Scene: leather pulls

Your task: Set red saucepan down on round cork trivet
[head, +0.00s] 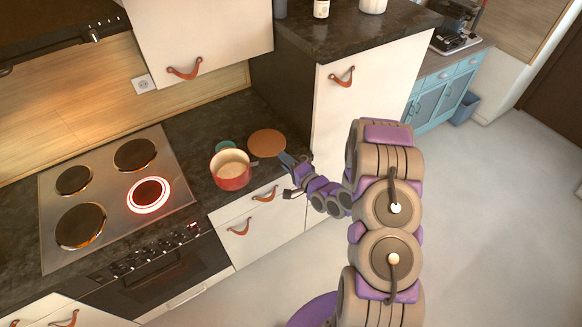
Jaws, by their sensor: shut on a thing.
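The red saucepan (231,179) is upright over the dark counter, right of the hob, with a pale inside. Whether its base touches the counter is unclear. The round cork trivet (267,142) lies flat and bare on the counter, behind and to the right of the pan. My gripper (287,164) is at the counter's front edge, to the right of the pan and just in front of the trivet. It is shut on the saucepan, on the handle side; the grip itself is small and partly hidden.
A teal round item (226,146) sits behind the pan, partly hidden. The hob (105,190) on the left has one burner (149,195) glowing red. A tall white cabinet (350,105) rises right of the trivet. Drawers with leather pulls (265,194) are below the counter.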

